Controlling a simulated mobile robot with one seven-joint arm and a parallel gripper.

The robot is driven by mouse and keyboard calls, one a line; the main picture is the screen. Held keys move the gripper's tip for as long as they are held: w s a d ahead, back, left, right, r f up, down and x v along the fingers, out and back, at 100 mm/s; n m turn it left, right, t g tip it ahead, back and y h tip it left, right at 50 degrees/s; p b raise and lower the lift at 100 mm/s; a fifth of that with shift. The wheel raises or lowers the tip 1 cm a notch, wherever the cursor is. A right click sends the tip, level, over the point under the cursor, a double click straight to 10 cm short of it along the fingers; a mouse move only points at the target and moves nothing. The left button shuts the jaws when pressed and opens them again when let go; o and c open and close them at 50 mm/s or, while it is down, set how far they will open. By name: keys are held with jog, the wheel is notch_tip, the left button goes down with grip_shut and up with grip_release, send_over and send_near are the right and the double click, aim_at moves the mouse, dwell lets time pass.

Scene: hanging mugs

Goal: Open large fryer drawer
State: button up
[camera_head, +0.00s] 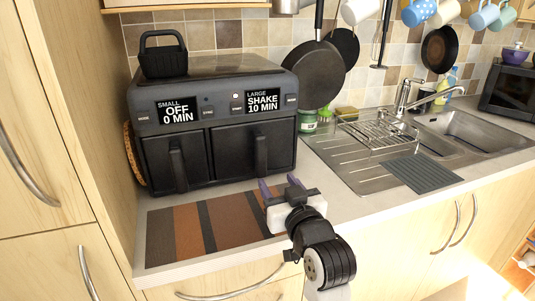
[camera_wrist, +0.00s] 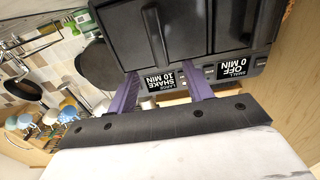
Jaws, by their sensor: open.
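The black air fryer (camera_head: 220,75) stands on the counter with two front drawers side by side, both closed. The large drawer (camera_head: 281,150) is on the right, under the display reading LARGE SHAKE 10 MIN, with an upright black handle (camera_head: 261,155). The small drawer (camera_head: 157,163) is on the left. My gripper (camera_head: 279,186) is open and empty, in front of the large drawer and apart from its handle. In the wrist view, turned upside down, the large drawer's handle (camera_wrist: 157,35) lies beyond the space between my purple fingers (camera_wrist: 160,82).
A striped mat (camera_head: 205,228) lies on the counter before the fryer. A small black basket (camera_head: 163,56) sits on top. Hanging pans (camera_head: 313,75), a wire rack (camera_head: 380,132) and the sink (camera_head: 470,127) are to the right. A tall wooden cabinet (camera_head: 75,110) borders the left.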

aim_at(262, 157)
jog(key=p+x, duration=0.3)
jog(key=x, duration=0.9)
jog(key=shift+w+d+p, duration=0.1)
jog(key=shift+p, duration=0.2)
jog(key=shift+w+f, duration=0.1)
jog(key=shift+w, duration=0.6)
jog(key=shift+c, duration=0.3)
grip_shut()
